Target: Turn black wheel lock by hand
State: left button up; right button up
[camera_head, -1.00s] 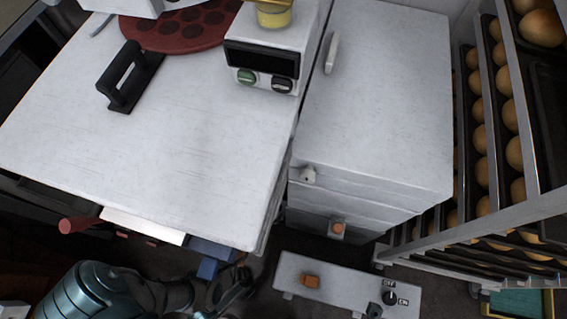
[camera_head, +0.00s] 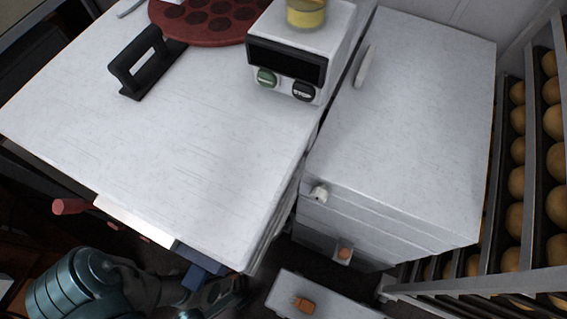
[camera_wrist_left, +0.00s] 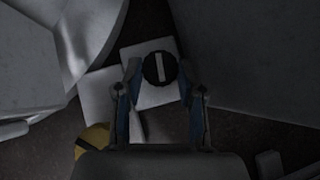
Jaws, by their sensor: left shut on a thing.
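The black wheel lock (camera_wrist_left: 160,68) shows in the left wrist view as a round black disc with a pale bar across its middle. It sits over a light grey plate (camera_wrist_left: 154,98). My left gripper (camera_wrist_left: 160,77) has one finger at each side of the wheel and is shut on it. In the head view my left gripper (camera_head: 218,296) is low, below the front edge of the white machine, dark and partly cut off by the picture's lower edge. The wheel is not visible there. My right gripper is in neither view.
The white machine top (camera_head: 170,130) carries a black handle (camera_head: 145,65) and a control box (camera_head: 290,60). A white cabinet (camera_head: 405,120) stands right of it, then a rack of buns (camera_head: 520,190). A low panel with an orange switch (camera_head: 303,304) is near the gripper.

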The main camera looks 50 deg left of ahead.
pick_arm(q)
jog(key=shift+a+r+m+h, duration=0.1)
jog(key=shift+a+m+h, duration=0.2)
jog(key=shift+m+h, duration=0.55)
jog(key=m+h, duration=0.2)
jog(key=m, duration=0.1)
jog(key=o, duration=1.1)
jog(key=shift+o, duration=0.2)
jog(key=shift+s+a+r, duration=0.4)
jog(key=shift+s, duration=0.3)
jog(key=v, duration=1)
jog(key=shift+d+r, duration=0.15)
